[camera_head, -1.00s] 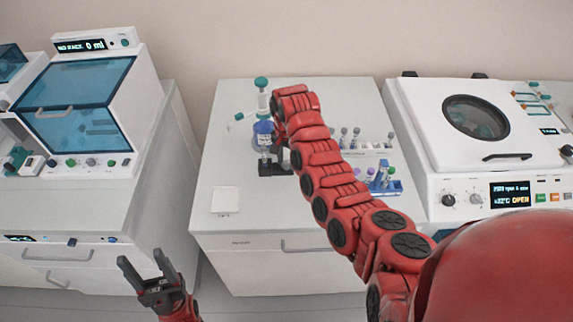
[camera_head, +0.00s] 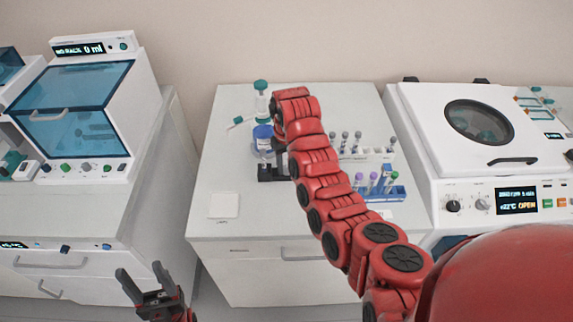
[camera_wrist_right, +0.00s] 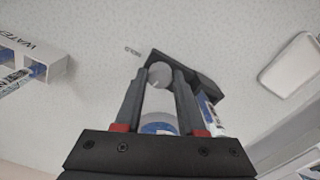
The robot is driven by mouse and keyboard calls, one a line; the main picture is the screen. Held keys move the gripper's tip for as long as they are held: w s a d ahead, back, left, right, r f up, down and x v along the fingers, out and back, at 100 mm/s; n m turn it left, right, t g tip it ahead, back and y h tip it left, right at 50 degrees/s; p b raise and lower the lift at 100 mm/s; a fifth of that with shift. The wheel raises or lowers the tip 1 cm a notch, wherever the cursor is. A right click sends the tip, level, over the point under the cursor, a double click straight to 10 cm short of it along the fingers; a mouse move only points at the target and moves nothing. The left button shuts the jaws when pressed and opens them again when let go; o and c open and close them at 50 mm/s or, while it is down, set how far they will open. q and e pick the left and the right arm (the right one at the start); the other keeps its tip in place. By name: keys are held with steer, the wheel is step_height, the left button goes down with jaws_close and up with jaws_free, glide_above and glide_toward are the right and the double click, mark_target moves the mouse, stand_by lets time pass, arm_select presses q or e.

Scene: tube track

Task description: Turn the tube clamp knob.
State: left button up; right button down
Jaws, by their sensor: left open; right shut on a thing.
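The black tube clamp (camera_head: 271,173) stands on the middle bench, partly behind my right arm. In the right wrist view, the clamp (camera_wrist_right: 205,75) lies just beyond my fingertips, and its round grey knob (camera_wrist_right: 159,75) sits between them. My right gripper (camera_wrist_right: 163,78) is shut on the knob. In the head view my right arm hides most of that grip. My left gripper (camera_head: 142,280) is open and empty, low at the left, in front of the gap between the benches and away from the clamp.
A blue-labelled bottle (camera_head: 262,138) stands just behind the clamp. A blue rack (camera_head: 382,190) of tubes is to the right of my right arm. A white square pad (camera_head: 223,205) lies at the bench's front left, with clear surface around it. A lidded machine (camera_head: 490,135) stands at the right.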

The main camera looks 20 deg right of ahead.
mark_target(287, 168)
steer(key=shift+n, duration=1.6)
steer(key=c, duration=0.5)
jaws_free()
step_height(287, 168, up, 6)
steer(key=p, duration=0.3)
steer(key=shift+d, duration=0.1)
step_height(287, 168, up, 11)
steer(key=b, duration=0.1)
steer(key=shift+r, duration=0.2)
